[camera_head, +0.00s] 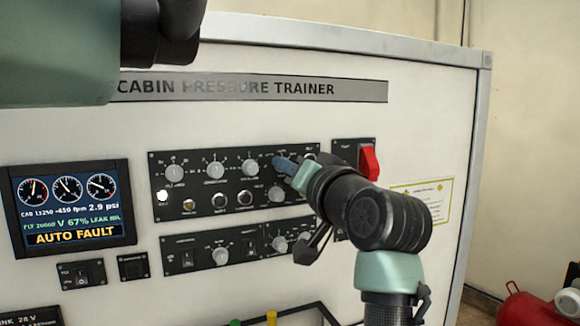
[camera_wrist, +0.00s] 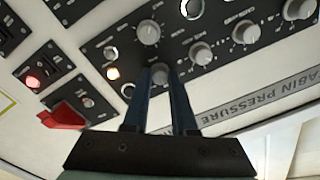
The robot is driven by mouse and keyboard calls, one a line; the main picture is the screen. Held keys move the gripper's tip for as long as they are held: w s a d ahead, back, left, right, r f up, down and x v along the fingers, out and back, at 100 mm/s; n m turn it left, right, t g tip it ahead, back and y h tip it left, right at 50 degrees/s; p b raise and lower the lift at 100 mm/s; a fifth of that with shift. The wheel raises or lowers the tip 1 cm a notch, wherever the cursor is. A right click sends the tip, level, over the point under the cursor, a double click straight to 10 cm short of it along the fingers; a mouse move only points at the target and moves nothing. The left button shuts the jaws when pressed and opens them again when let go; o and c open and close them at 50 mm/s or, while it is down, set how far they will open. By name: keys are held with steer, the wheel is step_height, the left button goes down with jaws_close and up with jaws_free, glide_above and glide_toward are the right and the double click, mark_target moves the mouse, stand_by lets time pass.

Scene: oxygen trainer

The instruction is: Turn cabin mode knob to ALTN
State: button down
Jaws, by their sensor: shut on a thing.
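The black cabin pressure panel (camera_head: 233,213) stands upright on the white trainer face. My gripper (camera_head: 284,163) is at the right end of its top knob row. In the wrist view, the two blue fingers of my gripper (camera_wrist: 160,80) are closed around a grey round knob (camera_wrist: 160,72). In the head view the fingers hide that knob. Its label and pointer cannot be read in either view, so its setting cannot be told.
Several grey knobs sit close by, including one in the row (camera_head: 250,167) and one below (camera_head: 277,193). A red guarded switch (camera_head: 369,162) is to the right. The display (camera_head: 72,208) at left reads AUTO FAULT. A red tank (camera_head: 528,307) stands at lower right.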

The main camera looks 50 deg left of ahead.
steer(key=shift+r, duration=0.1)
stand_by(0.3)
steer(key=c, duration=0.7)
jaws_free()
steer(key=b+v, duration=0.6)
steer(key=v, duration=0.7)
steer(key=shift+d, duration=0.1)
steer(key=shift+w, duration=0.1)
